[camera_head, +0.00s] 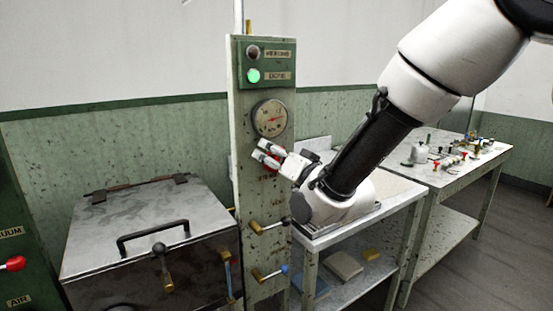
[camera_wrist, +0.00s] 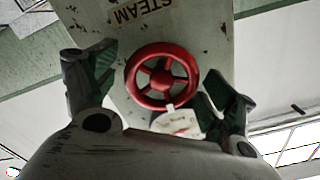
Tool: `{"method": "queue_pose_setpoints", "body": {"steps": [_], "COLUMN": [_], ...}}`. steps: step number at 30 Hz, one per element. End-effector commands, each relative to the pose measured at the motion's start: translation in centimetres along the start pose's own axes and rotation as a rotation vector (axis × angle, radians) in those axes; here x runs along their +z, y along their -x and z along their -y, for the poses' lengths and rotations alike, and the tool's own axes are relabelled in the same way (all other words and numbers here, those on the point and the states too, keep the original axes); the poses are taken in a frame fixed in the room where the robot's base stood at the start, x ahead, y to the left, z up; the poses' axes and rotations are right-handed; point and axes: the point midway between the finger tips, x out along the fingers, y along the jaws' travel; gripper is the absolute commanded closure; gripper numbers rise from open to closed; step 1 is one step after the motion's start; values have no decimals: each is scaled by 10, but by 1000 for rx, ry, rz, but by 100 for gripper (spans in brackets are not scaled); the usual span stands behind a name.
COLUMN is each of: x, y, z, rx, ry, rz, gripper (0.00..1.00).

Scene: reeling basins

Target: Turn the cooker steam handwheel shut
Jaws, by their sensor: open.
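The red handwheel (camera_wrist: 162,76) is spoked and sits on the pale panel below a STEAM label (camera_wrist: 132,10) in the wrist view. In the head view only a bit of red (camera_head: 268,168) shows behind my gripper, under the round gauge (camera_head: 269,118). My gripper (camera_head: 263,152) is open in front of the panel post (camera_head: 250,205). In the wrist view its two fingers stand apart (camera_wrist: 155,85), one on each side of the wheel. I cannot tell whether a finger touches the rim. A small white tab shows at the rim.
A green light (camera_head: 253,76) is lit on the box above the gauge. Two brass valves (camera_head: 268,226) stick out lower on the post. A lidded metal basin (camera_head: 140,235) stands left. A steel-topped table (camera_head: 345,230) and a bench with small fittings (camera_head: 455,160) stand right.

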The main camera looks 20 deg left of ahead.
Motion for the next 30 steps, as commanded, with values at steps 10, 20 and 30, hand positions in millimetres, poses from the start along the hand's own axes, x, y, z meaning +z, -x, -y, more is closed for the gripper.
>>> {"method": "queue_pose_setpoints", "body": {"steps": [10,20,30], "x": [0,0,0], "y": [44,108,120], "z": [1,0,0], "rx": [0,-1,0], "ry": [0,0,0], "rz": [2,0,0], "gripper": [16,16,16]}}
